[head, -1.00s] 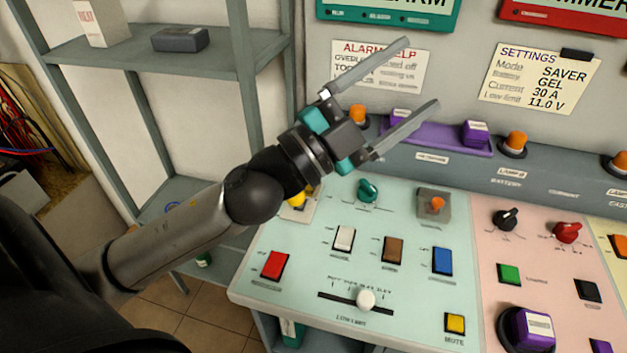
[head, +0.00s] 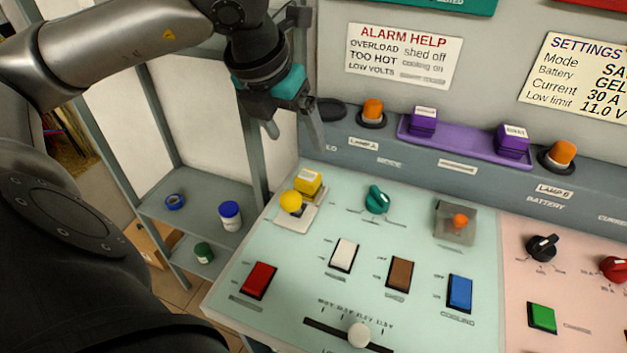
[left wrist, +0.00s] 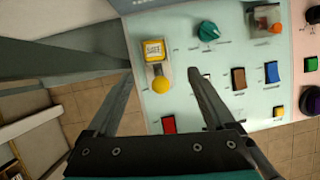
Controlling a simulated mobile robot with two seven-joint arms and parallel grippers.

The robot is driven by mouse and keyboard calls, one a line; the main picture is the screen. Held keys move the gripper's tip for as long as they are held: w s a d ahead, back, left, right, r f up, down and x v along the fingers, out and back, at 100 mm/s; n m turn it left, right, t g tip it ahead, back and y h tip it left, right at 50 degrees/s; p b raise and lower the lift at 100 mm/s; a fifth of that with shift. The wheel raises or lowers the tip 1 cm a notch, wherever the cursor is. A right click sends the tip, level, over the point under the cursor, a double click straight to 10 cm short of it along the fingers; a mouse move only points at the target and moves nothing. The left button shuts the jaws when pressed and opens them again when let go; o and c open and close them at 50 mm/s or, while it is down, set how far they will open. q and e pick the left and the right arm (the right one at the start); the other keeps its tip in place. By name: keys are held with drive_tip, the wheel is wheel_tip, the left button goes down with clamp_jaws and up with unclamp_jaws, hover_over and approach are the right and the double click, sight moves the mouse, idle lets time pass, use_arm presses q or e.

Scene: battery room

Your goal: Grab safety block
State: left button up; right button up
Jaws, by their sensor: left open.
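A small yellow block (head: 308,181) with a pale label sits at the far left corner of the mint panel. A yellow ball knob (head: 291,201) is just in front of it, on the same pale plate. In the left wrist view the yellow block (left wrist: 154,51) and the ball knob (left wrist: 162,84) show between my fingers; the label is too small to read surely. My left gripper (head: 294,135) is open and empty, pointing down above and behind the yellow block, apart from it. The left wrist view also shows its spread fingers (left wrist: 161,76). My right gripper is out of view.
Purple blocks (head: 423,121) stand on a purple tray (head: 465,146) on the rear ledge. A teal knob (head: 377,199) and an orange button under a clear cover (head: 456,222) are right of the yellow block. A grey shelf (head: 190,206) stands left of the panel.

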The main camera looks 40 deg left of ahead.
use_arm(q)
drive_tip(key=a, duration=0.1)
drive_tip(key=b, duration=0.1)
approach(307, 176)
drive_tip(key=shift+y, duration=0.3)
drive_tip(key=x, duration=0.5)
drive_tip(key=shift+w+d+r, duration=0.1)
drive_tip(key=shift+w, duration=0.05)
drive_tip(key=shift+w+f, duration=0.15)
drive_tip(key=shift+f, duration=0.3)
drive_tip(key=b+x, duration=0.1)
drive_tip(key=x, duration=0.2)
drive_tip(key=shift+d+f, duration=0.15)
drive_tip(key=shift+f, duration=0.25)
drive_tip(key=shift+w+f, duration=0.25)
drive_tip(key=shift+f, duration=0.3)
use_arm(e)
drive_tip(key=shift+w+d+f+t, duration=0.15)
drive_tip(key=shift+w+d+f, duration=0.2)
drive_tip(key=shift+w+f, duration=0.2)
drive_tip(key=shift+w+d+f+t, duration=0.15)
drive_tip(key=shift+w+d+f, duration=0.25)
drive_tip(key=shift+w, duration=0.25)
use_arm(q)
drive_tip(key=shift+c, duration=0.4)
drive_tip(key=shift+r, duration=0.1)
clamp_jaws()
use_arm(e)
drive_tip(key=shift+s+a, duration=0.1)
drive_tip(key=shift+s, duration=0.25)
